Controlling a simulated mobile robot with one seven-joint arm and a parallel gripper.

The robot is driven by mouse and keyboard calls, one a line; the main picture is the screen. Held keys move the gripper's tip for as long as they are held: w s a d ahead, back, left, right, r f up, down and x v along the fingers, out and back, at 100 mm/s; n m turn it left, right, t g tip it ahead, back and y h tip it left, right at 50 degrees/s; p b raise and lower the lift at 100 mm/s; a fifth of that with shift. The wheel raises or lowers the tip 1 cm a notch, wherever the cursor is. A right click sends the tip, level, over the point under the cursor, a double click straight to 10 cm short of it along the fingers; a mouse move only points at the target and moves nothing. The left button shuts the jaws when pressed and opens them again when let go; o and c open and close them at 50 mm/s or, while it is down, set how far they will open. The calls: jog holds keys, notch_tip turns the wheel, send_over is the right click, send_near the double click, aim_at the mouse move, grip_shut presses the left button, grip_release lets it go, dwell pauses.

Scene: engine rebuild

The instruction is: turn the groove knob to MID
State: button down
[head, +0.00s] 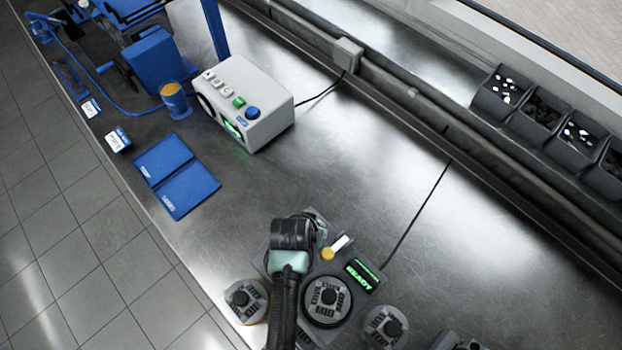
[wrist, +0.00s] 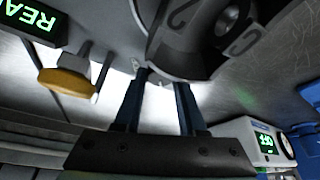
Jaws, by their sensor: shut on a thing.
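My gripper (head: 315,226) is at the upper left of the grey control unit, its arm covering part of the unit. In the wrist view its two fingers (wrist: 162,82) reach up to the edge of a dark round knob with pale markings (wrist: 225,30). I take this as the groove knob; the jaws are shut on it, though the contact is partly hidden. Its pointer setting cannot be read. A yellow button (head: 327,253), also in the wrist view (wrist: 68,82), sits beside the gripper. The green display (head: 362,274) reads READY.
Knobbed round parts stand at the left (head: 246,300), middle (head: 328,300) and right (head: 385,326) in front. Dark bins (head: 540,115) line the right. The middle of the bench is clear.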

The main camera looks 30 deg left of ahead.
jog(key=m+h, duration=0.1)
jog(key=m, duration=0.2)
jog(key=shift+a+m, duration=0.15)
jog(key=shift+m, duration=0.15)
jog(key=shift+a+m+h+b, duration=0.1)
jog(key=shift+m+h+b, duration=0.65)
jog(key=shift+m, duration=0.95)
jog(key=c, duration=0.8)
grip_release()
jog(key=shift+o, duration=0.2)
jog(key=shift+g, duration=0.3)
jog(key=shift+r, duration=0.1)
jog(key=b+v, duration=0.1)
jog(key=v, duration=1.1)
jog(key=shift+s+r+b, duration=0.15)
jog(key=shift+r+b, duration=0.15)
jog(key=shift+r, duration=0.1)
